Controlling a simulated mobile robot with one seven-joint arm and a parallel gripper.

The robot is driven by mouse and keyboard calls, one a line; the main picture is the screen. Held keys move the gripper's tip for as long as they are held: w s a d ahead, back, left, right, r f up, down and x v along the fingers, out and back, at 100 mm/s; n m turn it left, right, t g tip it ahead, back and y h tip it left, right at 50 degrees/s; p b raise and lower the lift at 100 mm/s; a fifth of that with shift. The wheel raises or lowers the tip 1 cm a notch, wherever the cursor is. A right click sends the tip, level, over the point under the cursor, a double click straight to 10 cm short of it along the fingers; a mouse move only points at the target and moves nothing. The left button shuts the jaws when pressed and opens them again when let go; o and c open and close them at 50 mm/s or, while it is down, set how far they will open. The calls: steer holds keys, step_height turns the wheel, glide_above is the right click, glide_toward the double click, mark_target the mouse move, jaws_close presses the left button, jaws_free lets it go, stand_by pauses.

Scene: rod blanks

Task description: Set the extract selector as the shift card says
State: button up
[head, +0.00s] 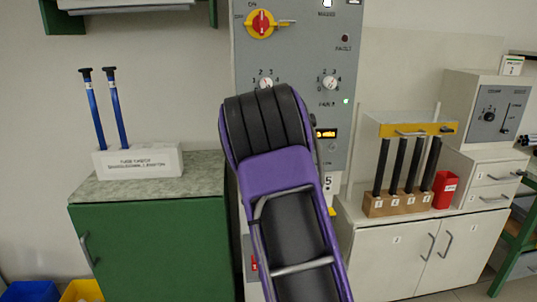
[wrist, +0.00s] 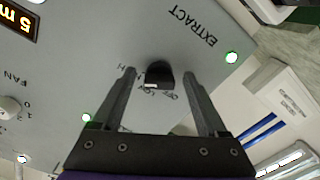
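The extract selector (wrist: 160,74) is a black knob under the word EXTRACT on the grey control panel (wrist: 85,45), in the wrist view. Labels that look like OFF, LOW and H-something, the last partly covered, stand around it. A pale mark on the knob's lower edge lies near LOW. My gripper (wrist: 158,75) is open, one fingertip on each side of the knob, with gaps visible; I cannot tell how near it is in depth. In the head view my arm hides the selector. No shift card is readable.
The panel (head: 290,55) also carries a red-yellow switch (head: 261,24), two white dials, one of them at the right (head: 329,83), and an amber display (head: 326,134). A green cabinet (head: 150,240) stands left. A rod rack (head: 397,204) and red cup (head: 445,190) stand right.

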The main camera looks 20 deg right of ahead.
steer(key=shift+s, duration=0.15)
steer(key=v, duration=1.7)
steer(key=shift+a+r, duration=0.1)
steer(key=shift+r, duration=0.05)
